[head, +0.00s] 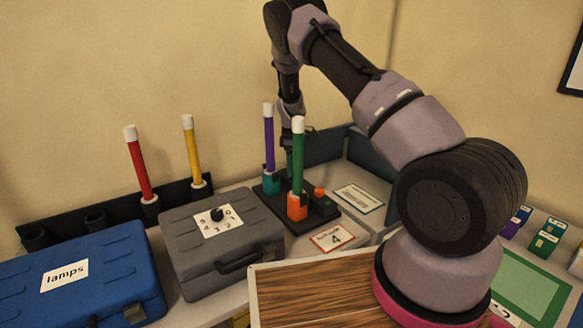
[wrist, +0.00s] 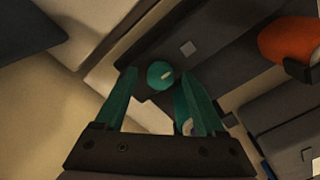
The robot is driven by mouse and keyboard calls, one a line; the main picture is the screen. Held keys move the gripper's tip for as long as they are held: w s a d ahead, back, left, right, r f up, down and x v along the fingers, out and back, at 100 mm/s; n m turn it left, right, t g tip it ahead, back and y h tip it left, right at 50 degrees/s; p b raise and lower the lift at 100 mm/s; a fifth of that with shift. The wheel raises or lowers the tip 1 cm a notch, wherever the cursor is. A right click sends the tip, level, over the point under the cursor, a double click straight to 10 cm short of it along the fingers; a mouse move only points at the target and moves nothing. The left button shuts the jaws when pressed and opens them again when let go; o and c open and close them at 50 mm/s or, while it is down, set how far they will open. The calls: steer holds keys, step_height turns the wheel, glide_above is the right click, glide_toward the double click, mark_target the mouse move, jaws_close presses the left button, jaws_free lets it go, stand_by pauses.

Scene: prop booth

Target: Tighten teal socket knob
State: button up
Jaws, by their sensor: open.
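The teal knob (wrist: 160,75), round with a pale mark on top, shows in the wrist view on a dark base (wrist: 205,32). My gripper (wrist: 158,78) has teal fingers spread apart, one on each side of the knob in that view. I cannot tell its height above the knob. In the head view, the teal socket (head: 271,184) holds an upright purple stick (head: 268,140) with a white tip. My gripper (head: 288,158) is there just right of the purple stick, partly hidden by the green stick (head: 298,165). The teal knob is hidden in the head view.
The green stick stands in an orange socket (head: 297,208), with an orange knob (head: 319,191) behind it. A grey case (head: 190,262) with a dial and a blue "lamps" case (head: 100,295) stand left. Red (head: 139,165) and yellow (head: 193,150) sticks stand in a rear rack.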

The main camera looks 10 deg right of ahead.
jaws_close()
steer(key=shift+m, duration=0.4)
steer(key=m, duration=1)
steer(key=shift+m, duration=0.4)
steer(key=m, duration=1.1)
